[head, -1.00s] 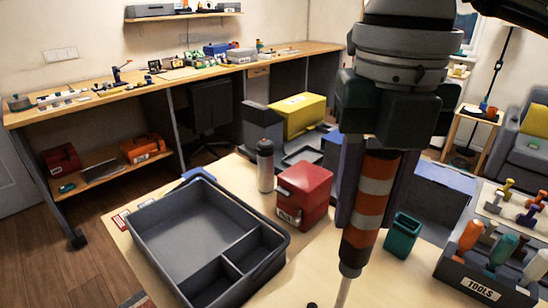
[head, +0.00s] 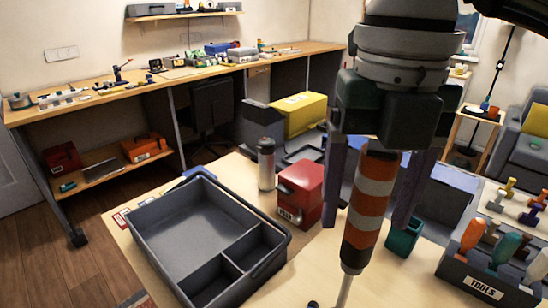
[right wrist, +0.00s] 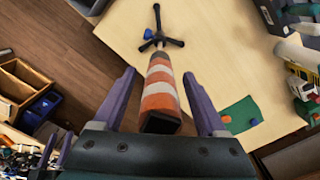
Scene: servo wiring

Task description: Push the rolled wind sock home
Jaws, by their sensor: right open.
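The rolled wind sock (head: 367,215) is a tapered roll with orange and white bands and a dark tip. It stands slightly tilted on a thin pole (head: 345,291), narrow end down. My right gripper (head: 367,222) points down from above, open, with one finger on each side of the sock and visible gaps between. In the right wrist view, the sock (right wrist: 160,88) lies between the spread fingers (right wrist: 160,76), its wide dark end nearest the camera. The dark tripod foot (right wrist: 160,39) stands on the table beyond it. My left gripper is not in view.
A grey divided tray (head: 180,219) fills the table's left side. A red box (head: 303,190), a grey bottle (head: 265,165) and a teal cup (head: 403,238) stand close by. A tools rack (head: 480,270) is at the right. Bare tabletop shows around the tripod.

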